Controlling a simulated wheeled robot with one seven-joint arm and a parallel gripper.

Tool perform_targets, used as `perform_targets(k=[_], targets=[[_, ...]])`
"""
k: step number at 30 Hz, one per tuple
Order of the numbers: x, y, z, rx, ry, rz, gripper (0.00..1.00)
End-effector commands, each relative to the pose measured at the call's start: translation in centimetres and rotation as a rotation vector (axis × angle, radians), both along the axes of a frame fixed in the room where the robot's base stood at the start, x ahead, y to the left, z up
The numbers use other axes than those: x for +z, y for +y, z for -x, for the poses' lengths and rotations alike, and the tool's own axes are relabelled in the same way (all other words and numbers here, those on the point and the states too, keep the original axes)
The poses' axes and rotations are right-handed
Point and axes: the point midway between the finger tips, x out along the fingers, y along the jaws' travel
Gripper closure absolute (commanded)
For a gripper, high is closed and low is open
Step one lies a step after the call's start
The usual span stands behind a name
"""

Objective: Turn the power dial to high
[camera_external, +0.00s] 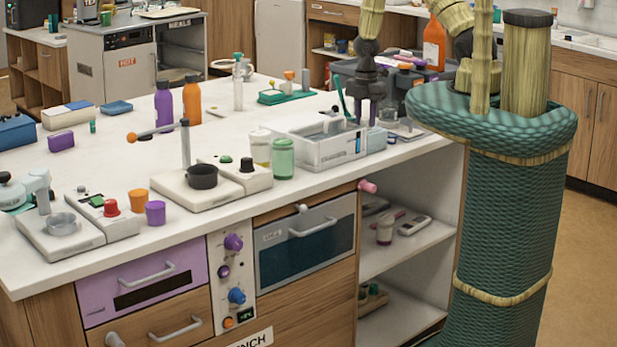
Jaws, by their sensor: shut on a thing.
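A narrow white control panel (231,280) is set in the bench front, left of the oven-like door. It bears a purple knob (233,242) at the top, a smaller purple knob (223,271) and a blue knob (237,296). I cannot tell which one is the power dial, nor read any marks or setting. My gripper (363,112) points down at the right end of the bench top, over the back of a white tray (310,153). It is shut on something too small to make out. It is well apart from the panel, to its upper right.
A pink knob (367,187) sticks out at the bench's front edge. A hotplate-like device (182,192) with a black pot and a device with a red knob (110,207) stand near the front edge. Bottles (191,100) stand further back. Floor on the right is clear.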

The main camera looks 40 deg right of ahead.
Motion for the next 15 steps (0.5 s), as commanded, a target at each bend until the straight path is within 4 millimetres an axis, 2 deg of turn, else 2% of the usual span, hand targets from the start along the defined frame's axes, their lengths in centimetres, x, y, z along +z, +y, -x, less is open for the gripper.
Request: perform_targets(k=[15], targets=[[-0.02,0.04,-0.11,-0.491,-0.004,-0.001,0.93]])
